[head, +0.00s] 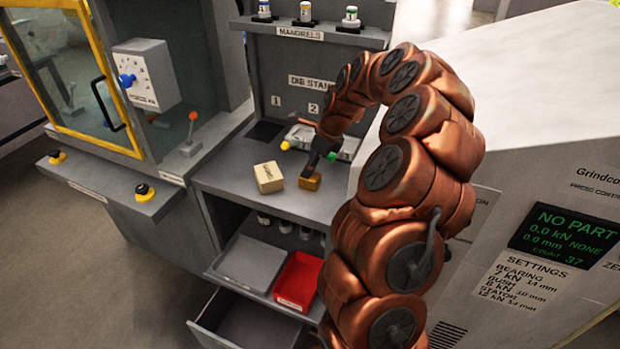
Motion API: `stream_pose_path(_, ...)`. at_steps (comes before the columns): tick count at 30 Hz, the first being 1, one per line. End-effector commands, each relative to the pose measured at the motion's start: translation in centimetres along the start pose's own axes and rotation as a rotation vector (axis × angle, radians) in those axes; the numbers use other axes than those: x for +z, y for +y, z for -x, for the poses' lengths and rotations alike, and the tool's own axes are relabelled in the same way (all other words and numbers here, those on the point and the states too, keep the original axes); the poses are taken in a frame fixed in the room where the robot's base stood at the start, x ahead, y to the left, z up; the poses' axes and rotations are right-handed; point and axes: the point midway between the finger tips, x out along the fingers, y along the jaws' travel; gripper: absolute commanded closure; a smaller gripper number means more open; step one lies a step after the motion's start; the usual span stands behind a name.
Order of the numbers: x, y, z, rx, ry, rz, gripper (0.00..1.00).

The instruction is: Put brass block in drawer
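A small brass-coloured block (309,183) sits on the grey bench top, right of a larger pale block (268,177) with dark writing. My gripper (312,168) is at the end of the copper-coloured arm, pointing down right at the brass block. Its dark fingers overlap the block's top in the picture. I cannot tell whether they grip it, and the far side is hidden. A grey drawer (207,325) is pulled out at the bottom of the bench and looks empty inside.
A grey tray (250,262) and a red bin (297,279) are on the shelf above the drawer. Small bottles stand behind them. A die stand (347,146) is behind my gripper. A press with a display (567,238) closes off the right side.

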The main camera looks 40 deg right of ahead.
Motion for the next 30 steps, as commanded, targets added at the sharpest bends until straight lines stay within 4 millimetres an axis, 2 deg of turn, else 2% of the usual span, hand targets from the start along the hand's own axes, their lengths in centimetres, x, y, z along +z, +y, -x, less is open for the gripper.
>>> stream_pose_path(3, -1.9, -1.9, -0.3, -0.021, 0.001, -0.117, 0.24)
stream_pose_path(6, -2.5, -2.5, -0.6, -0.028, 0.002, -0.16, 0.24)
stream_pose_path(20, -2.3, -2.9, -4.1, -0.026, 0.003, -0.166, 0.24)
stream_pose_path(30, -2.2, -3.2, -7.8, -0.027, 0.002, -0.166, 0.24)
